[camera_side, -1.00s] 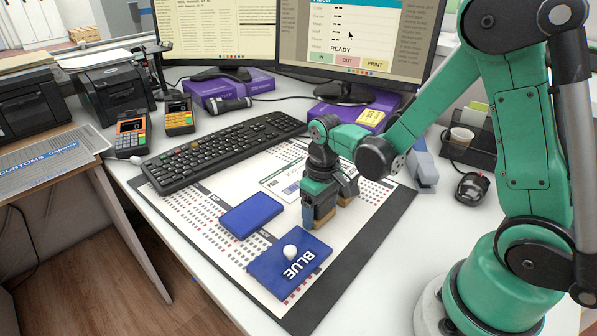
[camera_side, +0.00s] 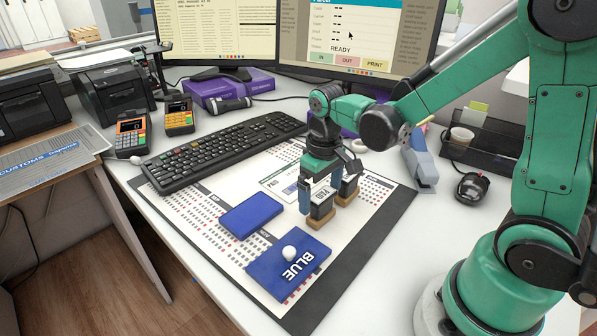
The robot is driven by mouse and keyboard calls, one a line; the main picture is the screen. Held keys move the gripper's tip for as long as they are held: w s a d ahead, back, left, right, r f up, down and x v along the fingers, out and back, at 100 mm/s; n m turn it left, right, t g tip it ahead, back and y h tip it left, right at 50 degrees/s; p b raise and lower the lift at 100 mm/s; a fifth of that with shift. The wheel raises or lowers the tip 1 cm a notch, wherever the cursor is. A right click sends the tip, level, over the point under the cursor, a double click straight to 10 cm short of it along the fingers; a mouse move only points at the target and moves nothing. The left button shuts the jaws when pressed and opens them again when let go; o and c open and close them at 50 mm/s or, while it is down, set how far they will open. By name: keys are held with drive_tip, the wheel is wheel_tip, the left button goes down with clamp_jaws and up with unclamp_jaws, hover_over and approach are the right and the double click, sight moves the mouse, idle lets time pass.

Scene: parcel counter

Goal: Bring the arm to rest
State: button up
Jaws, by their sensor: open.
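My gripper (camera_side: 320,192) is at the right of the printed mat (camera_side: 385,200), pointing down. Its blue-grey fingers are apart and just above the mat. Two dark blocks with tan bottoms stand close by the fingers: a near block (camera_side: 322,208) with pale lettering and a far block (camera_side: 347,192). I cannot tell whether the fingers touch them. A flat blue box (camera_side: 251,215) lies on the mat to the left.
A black keyboard (camera_side: 222,152) lies behind the mat. Two card terminals (camera_side: 131,135) stand at the left. A grey-blue stapler (camera_side: 421,165), a mouse (camera_side: 472,187) and a black organiser (camera_side: 487,145) are to the right. Monitors (camera_side: 350,40) stand at the back.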

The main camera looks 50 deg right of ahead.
wheel_tip(320, 180, up, 2)
drive_tip(key=shift+s+a, duration=0.1)
drive_tip(key=s+a+r+t, duration=0.2)
drive_tip(key=s+r+t, duration=0.1)
drive_tip(key=r+t, duration=0.3)
drive_tip(key=shift+a+r+t, duration=0.35)
drive_tip(key=shift+r+t, duration=0.05)
drive_tip(key=shift+t, duration=0.2)
